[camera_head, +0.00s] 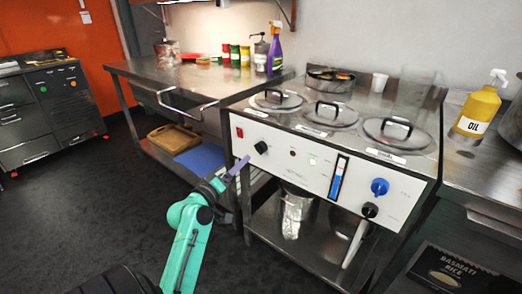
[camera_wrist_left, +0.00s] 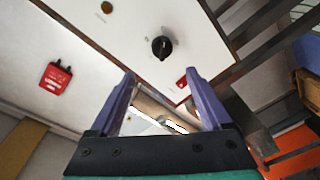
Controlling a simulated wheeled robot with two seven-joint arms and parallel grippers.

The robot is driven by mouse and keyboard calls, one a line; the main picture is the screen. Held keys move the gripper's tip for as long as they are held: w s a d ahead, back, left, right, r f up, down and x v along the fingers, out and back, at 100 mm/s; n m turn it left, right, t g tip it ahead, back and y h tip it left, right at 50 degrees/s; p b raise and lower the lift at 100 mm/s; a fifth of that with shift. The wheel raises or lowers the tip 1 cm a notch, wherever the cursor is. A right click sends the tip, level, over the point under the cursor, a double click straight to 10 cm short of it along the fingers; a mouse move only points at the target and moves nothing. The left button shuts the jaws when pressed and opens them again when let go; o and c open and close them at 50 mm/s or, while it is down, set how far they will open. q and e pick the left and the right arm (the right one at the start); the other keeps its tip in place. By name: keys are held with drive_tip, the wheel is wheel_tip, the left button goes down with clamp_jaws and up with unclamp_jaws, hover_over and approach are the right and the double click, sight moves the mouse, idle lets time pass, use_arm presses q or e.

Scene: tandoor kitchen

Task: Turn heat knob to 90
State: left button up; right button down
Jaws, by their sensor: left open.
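The warmer's white control panel (camera_head: 320,178) carries a black knob (camera_head: 261,147) at its left end. A blue knob (camera_head: 379,187) and another black knob (camera_head: 369,210) sit at its right end. No label naming the heat knob is readable. My left gripper (camera_head: 240,165) is just left of and below the left black knob, apart from it. In the left wrist view the same black knob (camera_wrist_left: 162,47) lies beyond the open purple fingers (camera_wrist_left: 160,95), with nothing between them. My right gripper is not in view.
A red switch (camera_head: 239,132) is left of the left knob. Three lidded pots (camera_head: 328,113) sit on top of the warmer. A steel table (camera_head: 180,80) with a front rail stands to the left. A foil-wrapped item (camera_head: 296,210) is on the shelf below. An oil bottle (camera_head: 478,112) stands right.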

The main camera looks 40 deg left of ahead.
sight(257, 150)
use_arm(q)
drive_tip(key=w, duration=0.3)
drive_tip(key=w+a, duration=0.1)
drive_tip(key=w, duration=0.6)
drive_tip(key=shift+w+a+f, duration=0.25)
drive_tip(key=shift+w+a, duration=0.05)
drive_tip(key=shift+w, duration=0.1)
drive_tip(key=shift+s, duration=0.1)
clamp_jaws()
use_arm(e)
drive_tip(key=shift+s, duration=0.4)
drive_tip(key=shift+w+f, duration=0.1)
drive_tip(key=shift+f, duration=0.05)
